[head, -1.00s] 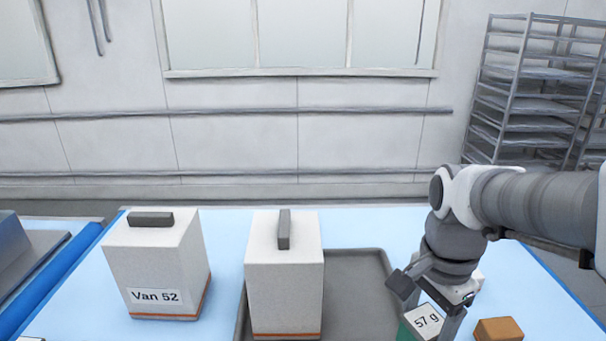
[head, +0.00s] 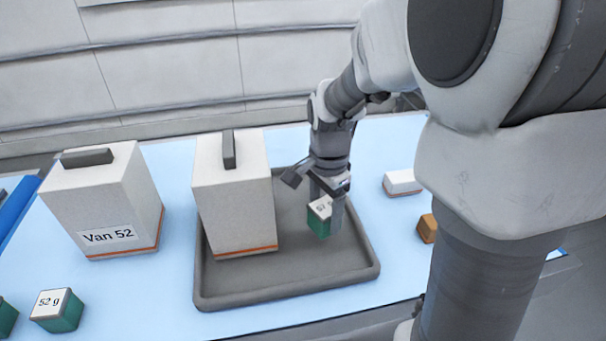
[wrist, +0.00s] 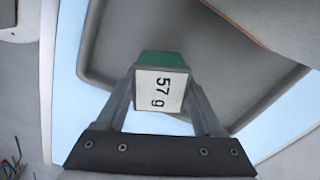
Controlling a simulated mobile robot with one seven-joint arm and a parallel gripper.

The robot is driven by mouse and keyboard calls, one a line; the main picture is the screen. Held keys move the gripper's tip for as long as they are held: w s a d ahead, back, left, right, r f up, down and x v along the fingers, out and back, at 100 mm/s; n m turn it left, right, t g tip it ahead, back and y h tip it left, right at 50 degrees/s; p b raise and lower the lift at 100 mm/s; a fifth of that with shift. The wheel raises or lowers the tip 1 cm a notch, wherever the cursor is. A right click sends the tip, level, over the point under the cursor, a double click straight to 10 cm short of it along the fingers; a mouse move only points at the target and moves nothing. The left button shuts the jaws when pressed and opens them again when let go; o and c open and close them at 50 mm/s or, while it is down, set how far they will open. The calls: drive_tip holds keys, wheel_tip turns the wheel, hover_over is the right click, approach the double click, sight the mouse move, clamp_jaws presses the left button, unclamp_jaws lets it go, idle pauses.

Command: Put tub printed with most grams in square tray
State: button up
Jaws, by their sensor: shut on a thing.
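My gripper (head: 325,193) is shut on a green tub with a white top printed "57 g" (head: 318,222). In the wrist view the tub (wrist: 160,90) sits between the two fingers, its print readable. The gripper and tub are over the right part of the grey square tray (head: 290,285); I cannot tell whether the tub touches the tray floor. The tray (wrist: 110,40) also fills much of the wrist view. Another green tub printed "52 g" (head: 58,311) stands on the table at the front left. A further green tub (head: 6,318) is cut off at the left edge, its print unseen.
A tall white box with a dark handle (head: 236,195) stands in the tray's left part. A similar box labelled "Van 52" (head: 105,200) stands left of the tray. A white block (head: 402,183) and a brown block (head: 427,228) lie to the right.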

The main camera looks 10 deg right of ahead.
drive_tip(key=shift+f, duration=1.6)
drive_tip(key=shift+f, duration=0.15)
drive_tip(key=o, duration=1.4)
